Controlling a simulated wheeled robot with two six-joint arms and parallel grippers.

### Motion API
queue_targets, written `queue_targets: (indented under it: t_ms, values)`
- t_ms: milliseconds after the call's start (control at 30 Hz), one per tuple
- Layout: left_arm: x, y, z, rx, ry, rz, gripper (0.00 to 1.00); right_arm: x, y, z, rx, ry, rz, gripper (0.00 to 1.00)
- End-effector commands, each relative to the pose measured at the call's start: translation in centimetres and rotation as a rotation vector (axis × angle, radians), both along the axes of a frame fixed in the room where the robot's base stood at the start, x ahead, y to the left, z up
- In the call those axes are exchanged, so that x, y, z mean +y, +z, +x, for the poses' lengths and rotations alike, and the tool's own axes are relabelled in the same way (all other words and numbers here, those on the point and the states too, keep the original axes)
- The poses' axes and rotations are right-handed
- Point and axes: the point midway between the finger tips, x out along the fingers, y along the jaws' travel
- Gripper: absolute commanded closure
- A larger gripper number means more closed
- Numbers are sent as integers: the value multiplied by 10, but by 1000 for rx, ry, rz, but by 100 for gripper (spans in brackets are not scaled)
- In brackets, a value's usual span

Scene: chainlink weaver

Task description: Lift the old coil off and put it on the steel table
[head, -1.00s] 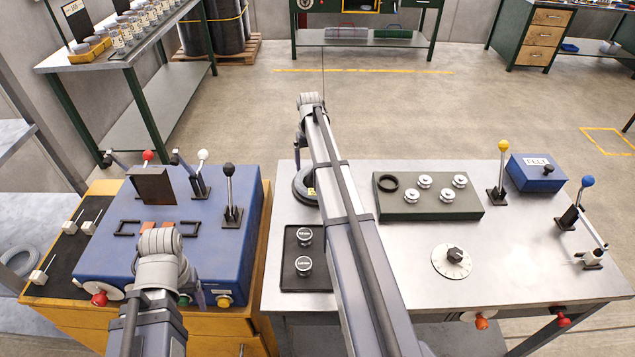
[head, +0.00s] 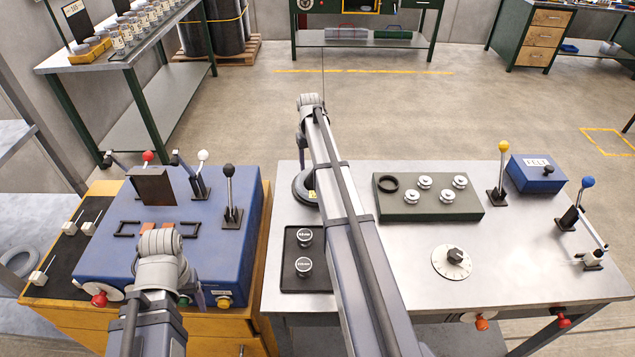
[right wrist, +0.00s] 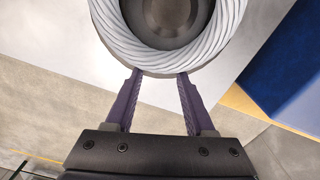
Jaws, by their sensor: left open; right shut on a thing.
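The coil (right wrist: 218,45) is a ring of pale grey wire strands around a dark round core in the right wrist view.
The blue machine (head: 245,270) with levers stands left of the table, across a narrow gap. A black tray with two round weights (head: 304,236), a green block with knobs (head: 430,210), a dial (head: 452,262), levers and a blue box (head: 536,175) occupy the table. The front middle is clear.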

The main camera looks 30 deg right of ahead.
Motion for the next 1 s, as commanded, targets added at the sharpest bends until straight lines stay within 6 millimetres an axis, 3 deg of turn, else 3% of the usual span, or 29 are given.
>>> queue_targets:
  t_ms: [567, 1000]
  values:
    - [0, 7, 0, 0, 0, 0, 31, 0, 7, 0, 1, 0, 0, 100]
    - [0, 57, 0, 0, -1, 0, 31, 0, 57, 0, 1, 0, 0, 100]
